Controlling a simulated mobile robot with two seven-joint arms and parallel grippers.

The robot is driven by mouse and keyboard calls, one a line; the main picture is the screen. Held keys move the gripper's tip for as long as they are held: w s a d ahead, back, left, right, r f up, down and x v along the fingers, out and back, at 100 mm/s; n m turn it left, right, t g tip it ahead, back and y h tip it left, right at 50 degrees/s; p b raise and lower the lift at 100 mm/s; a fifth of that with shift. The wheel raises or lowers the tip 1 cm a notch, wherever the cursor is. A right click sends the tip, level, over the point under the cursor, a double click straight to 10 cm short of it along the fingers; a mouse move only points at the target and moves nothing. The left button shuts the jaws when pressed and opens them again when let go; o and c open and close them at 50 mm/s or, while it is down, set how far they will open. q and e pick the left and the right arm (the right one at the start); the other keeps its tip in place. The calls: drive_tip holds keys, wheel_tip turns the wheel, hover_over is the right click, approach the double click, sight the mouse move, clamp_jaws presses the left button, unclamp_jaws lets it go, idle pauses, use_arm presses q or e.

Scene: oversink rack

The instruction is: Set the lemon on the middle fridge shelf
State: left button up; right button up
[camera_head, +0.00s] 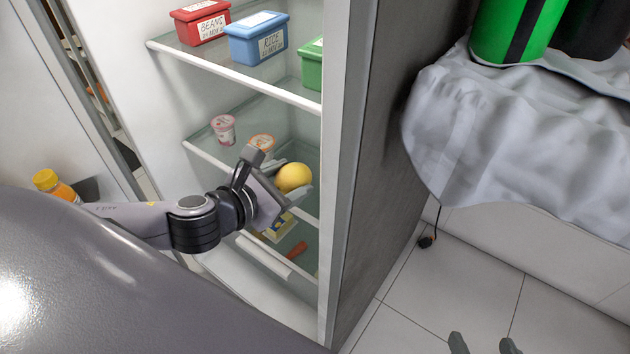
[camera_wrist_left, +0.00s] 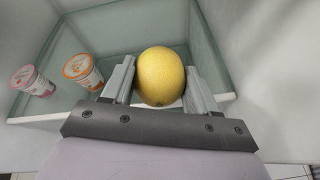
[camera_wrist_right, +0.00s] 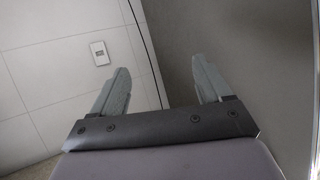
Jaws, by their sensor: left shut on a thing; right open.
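The yellow lemon (camera_head: 293,178) is between the fingers of my left gripper (camera_head: 279,181), inside the open fridge at the height of the middle glass shelf (camera_head: 205,152). In the left wrist view the lemon (camera_wrist_left: 161,77) sits between both fingers of the left gripper (camera_wrist_left: 160,85), which is shut on it. The shelf's front edge (camera_wrist_left: 40,117) passes just below the fingers there; whether the lemon touches the glass I cannot tell.
Two yogurt cups, pink (camera_head: 224,129) and orange (camera_head: 262,143), stand on the middle shelf left of the lemon. The top shelf (camera_head: 240,77) holds red (camera_head: 200,21), blue (camera_head: 257,38) and green (camera_head: 312,64) boxes. The fridge side wall (camera_head: 375,170) stands close on the right.

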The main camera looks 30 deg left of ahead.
use_arm(q)
drive_tip(key=b, duration=0.1)
hover_over(315, 194)
drive_tip(key=s, duration=0.1)
drive_tip(key=shift+w+f+b, duration=0.3)
drive_tip(key=shift+f+b, duration=0.3)
drive_tip(key=shift+f, duration=0.35)
wheel_tip(315, 194, down, 5)
drive_tip(key=b, duration=0.3)
drive_tip(key=shift+w+f+b, duration=0.1)
drive_tip(key=shift+w+b, duration=0.05)
drive_tip(key=shift+b, duration=0.15)
use_arm(e)
drive_tip(key=a+y, duration=0.1)
drive_tip(key=a, duration=0.1)
drive_tip(key=w+a+f+y, duration=0.1)
drive_tip(key=shift+a+f+m+y, duration=0.1)
drive_tip(key=shift+a+m+y, duration=0.2)
drive_tip(key=shift+a, duration=0.1)
use_arm(q)
drive_tip(key=o, duration=1.1)
drive_tip(key=shift+f, duration=0.15)
